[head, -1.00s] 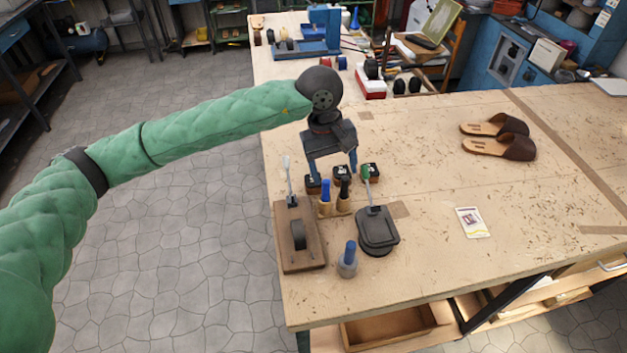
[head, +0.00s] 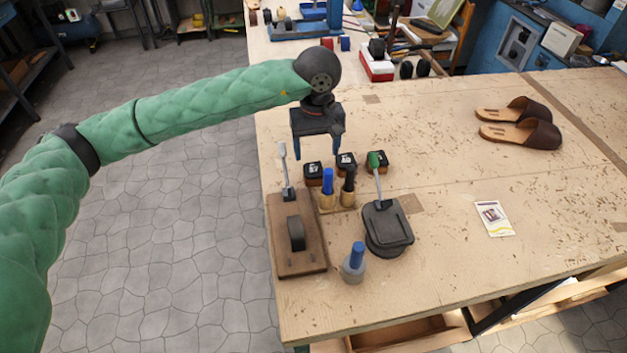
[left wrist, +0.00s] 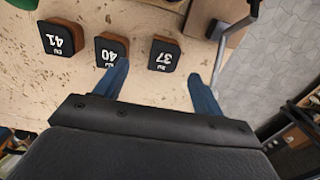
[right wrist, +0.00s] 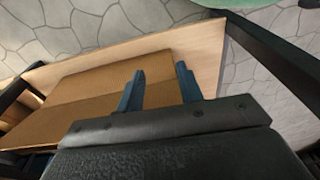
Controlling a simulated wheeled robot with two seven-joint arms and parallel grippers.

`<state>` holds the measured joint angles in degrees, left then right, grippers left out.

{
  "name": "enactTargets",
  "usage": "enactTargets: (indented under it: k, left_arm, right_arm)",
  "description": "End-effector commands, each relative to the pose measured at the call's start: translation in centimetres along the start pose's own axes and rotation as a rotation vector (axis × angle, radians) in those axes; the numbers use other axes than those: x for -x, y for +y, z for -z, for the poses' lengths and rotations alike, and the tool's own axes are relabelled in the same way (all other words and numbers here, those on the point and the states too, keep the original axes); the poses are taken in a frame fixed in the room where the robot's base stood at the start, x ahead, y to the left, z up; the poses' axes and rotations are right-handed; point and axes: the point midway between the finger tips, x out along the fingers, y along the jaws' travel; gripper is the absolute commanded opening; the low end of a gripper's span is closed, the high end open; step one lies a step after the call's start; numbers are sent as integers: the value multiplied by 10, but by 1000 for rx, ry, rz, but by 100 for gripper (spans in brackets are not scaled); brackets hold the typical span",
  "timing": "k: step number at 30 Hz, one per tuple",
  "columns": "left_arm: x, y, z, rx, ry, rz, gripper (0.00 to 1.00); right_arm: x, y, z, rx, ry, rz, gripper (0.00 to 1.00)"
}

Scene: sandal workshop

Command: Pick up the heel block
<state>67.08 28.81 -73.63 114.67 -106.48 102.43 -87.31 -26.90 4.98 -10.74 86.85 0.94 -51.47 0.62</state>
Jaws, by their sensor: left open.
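Three dark-topped heel blocks with brown sides stand in a row on the workbench. In the left wrist view they read 37 (left wrist: 164,54), 40 (left wrist: 111,50) and 41 (left wrist: 60,38). In the head view they are the left block (head: 313,173), the middle block (head: 346,162) and the right block (head: 377,161). My left gripper (head: 317,153) is open and empty, with its blue fingers pointing down just behind and above the left block. In the left wrist view block 37 lies between the fingertips (left wrist: 158,68), apart from them. My right gripper (right wrist: 160,68) is open and empty.
In front of the blocks stand blue- and black-capped bottles (head: 328,190), a wooden lever press (head: 283,235), a black lidded pot (head: 388,228) and a blue-capped jar (head: 354,263). Sandals (head: 520,135) and a card (head: 494,218) lie right.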

Motion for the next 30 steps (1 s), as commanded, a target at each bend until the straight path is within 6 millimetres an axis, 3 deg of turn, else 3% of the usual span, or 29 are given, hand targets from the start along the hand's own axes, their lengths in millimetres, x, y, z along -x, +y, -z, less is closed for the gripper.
enactTargets:
  k: [5,17,30]
  left_arm:
    - [-8,0,0,1,-2,0,69]
    - [-31,-1,0,0,-1,0,69]
    - [-57,-8,3,1,-3,1,69]
  right_arm:
    - [4,0,3,0,1,0,36]
    - [-19,7,-8,6,14,-10,36]
    - [-61,23,-37,21,41,-29,36]
